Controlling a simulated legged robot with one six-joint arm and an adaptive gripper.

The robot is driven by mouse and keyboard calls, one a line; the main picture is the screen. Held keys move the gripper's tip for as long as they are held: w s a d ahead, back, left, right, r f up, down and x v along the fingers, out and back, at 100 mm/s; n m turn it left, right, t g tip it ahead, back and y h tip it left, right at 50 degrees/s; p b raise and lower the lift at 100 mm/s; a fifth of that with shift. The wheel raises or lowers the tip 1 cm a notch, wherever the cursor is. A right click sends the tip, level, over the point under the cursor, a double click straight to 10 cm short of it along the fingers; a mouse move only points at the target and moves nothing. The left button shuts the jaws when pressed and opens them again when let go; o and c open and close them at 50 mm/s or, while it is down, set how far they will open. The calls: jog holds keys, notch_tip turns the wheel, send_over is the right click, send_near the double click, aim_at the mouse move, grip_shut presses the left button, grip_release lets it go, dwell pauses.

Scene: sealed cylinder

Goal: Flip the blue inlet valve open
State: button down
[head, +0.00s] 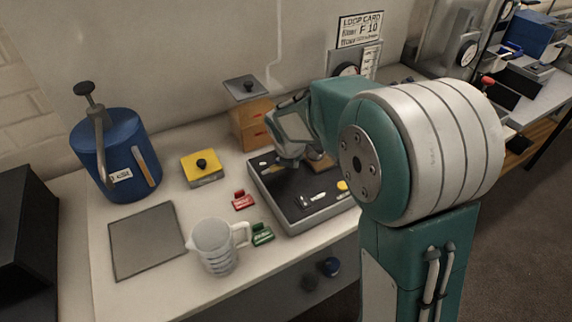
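My gripper (288,148) hangs over the back left part of a grey panel box (306,208) with a black top. My arm covers much of the box's right and back. The fingertips are small and partly hidden, so I cannot tell whether they are open or touching anything. No clearly marked blue inlet valve shows. A blue cylinder (117,158) with a grey handle on top stands at the bench's back left.
A clear measuring jug (214,247), a grey mat (147,240) and a yellow block (202,168) with a black knob are on the bench. A red tag (242,200) and a green tag (262,234) lie left of the box. A wooden box (251,124) stands behind. A gauge (348,70) is partly hidden.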

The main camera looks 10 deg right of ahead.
jog(key=shift+a, duration=0.2)
jog(key=shift+w+a, duration=0.25)
jog(key=shift+a, duration=0.3)
